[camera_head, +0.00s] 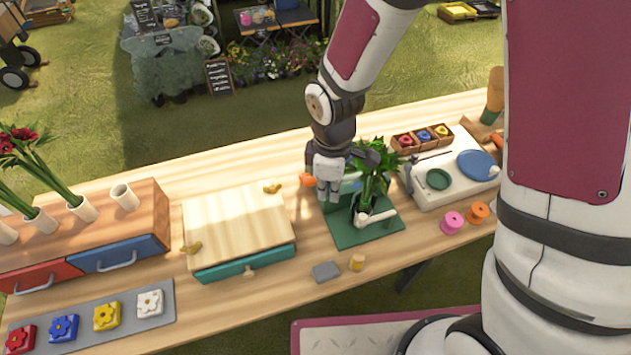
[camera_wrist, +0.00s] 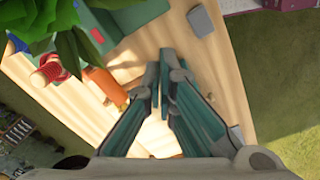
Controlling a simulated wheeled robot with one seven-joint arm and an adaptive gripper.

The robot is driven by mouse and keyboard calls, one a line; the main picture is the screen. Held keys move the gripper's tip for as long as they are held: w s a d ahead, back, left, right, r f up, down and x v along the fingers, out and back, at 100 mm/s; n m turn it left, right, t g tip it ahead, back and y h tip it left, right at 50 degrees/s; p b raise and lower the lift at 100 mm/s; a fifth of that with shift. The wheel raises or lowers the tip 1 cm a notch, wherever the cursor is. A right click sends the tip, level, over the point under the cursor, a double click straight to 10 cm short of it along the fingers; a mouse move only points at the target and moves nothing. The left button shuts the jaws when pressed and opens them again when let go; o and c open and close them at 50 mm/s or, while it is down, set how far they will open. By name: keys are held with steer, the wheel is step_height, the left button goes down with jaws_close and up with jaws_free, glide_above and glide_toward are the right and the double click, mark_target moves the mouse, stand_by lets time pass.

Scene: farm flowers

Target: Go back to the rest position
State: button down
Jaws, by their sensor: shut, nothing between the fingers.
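My gripper (camera_head: 329,193) hangs above the middle of the wooden table, just left of a green leafy plant (camera_head: 378,178) on a dark green base (camera_head: 350,235). In the wrist view its two fingers (camera_wrist: 164,72) show with nothing held between them. They point down toward bare wood and part of the plant stand. An orange object (camera_head: 308,180) stands just left of my gripper and also shows in the wrist view (camera_wrist: 102,85). The leaves (camera_wrist: 60,35) fill the upper left of the wrist view. The gripper hides part of the plant stand in the head view.
A pale wooden box (camera_head: 235,222) with a green drawer stands to the left. A chest with red and blue drawers (camera_head: 118,256) holds tubes and red flowers. Pink (camera_head: 452,222) and orange (camera_head: 478,211) spools lie to the right. A grey block (camera_head: 326,271) lies near the front edge.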

stand_by(0.4)
steer(key=w+d+r+m+t+b, duration=0.1)
steer(key=d+r+m, duration=0.3)
steer(key=r, duration=0.4)
steer(key=d+r+m+t+b, duration=0.1)
steer(key=d+r+m+t, duration=0.2)
steer(key=r, duration=0.4)
steer(key=s+d+r+m+t+b, duration=0.1)
steer(key=s+d+r+m+b, duration=0.1)
steer(key=s+d+r+m, duration=0.5)
steer(key=shift+s+r+m+t, duration=0.3)
steer(key=shift+s+r+m, duration=0.3)
steer(key=shift+s+r, duration=0.65)
steer(key=shift+w+r, duration=0.25)
